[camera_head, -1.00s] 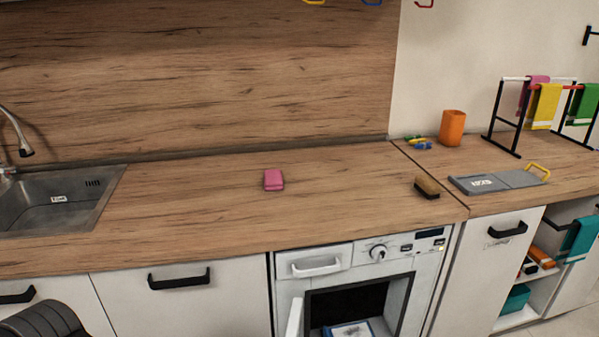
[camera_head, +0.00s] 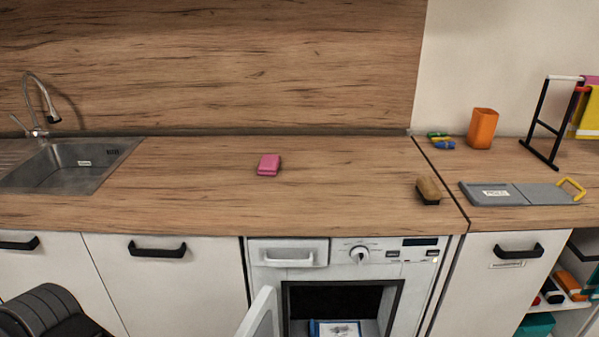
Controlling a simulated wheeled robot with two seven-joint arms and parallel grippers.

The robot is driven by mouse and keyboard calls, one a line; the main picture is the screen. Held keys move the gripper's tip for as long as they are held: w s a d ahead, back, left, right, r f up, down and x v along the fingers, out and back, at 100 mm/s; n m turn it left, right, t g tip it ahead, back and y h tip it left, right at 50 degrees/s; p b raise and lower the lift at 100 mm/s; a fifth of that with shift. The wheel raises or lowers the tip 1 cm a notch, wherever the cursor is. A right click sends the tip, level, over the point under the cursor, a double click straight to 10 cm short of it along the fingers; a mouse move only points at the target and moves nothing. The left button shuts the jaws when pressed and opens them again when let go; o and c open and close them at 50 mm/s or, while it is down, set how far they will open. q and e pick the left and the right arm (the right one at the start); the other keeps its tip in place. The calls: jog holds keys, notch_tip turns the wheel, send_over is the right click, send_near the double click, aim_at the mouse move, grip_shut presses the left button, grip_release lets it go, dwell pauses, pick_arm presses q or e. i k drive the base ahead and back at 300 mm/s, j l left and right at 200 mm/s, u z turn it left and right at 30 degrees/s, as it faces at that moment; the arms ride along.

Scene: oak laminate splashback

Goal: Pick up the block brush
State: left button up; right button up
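The block brush (camera_head: 428,190) has a brown wooden back and dark bristles. It lies on the wooden countertop near its front edge, above the right side of the washing machine and just left of the counter seam. Nothing touches it. Neither of my grippers shows in the head view. A black ribbed part, probably of my own arm, shows at the lower left corner, far from the brush.
A pink sponge-like block (camera_head: 269,165) lies mid-counter. A grey folding board (camera_head: 525,193) with a yellow handle lies right of the brush. An orange cup (camera_head: 482,128) stands behind. The washing machine door (camera_head: 261,315) hangs open below. The counter between sink (camera_head: 70,165) and brush is mostly clear.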

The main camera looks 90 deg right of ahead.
aim_at(426, 187)
jog(key=k+l+z, duration=0.15)
jog(key=k+z, duration=0.3)
jog(key=k+l+z, duration=0.25)
jog(key=z, duration=0.2)
jog(key=k+l+z, duration=0.25)
jog(key=z, duration=0.2)
jog(key=l, duration=0.1)
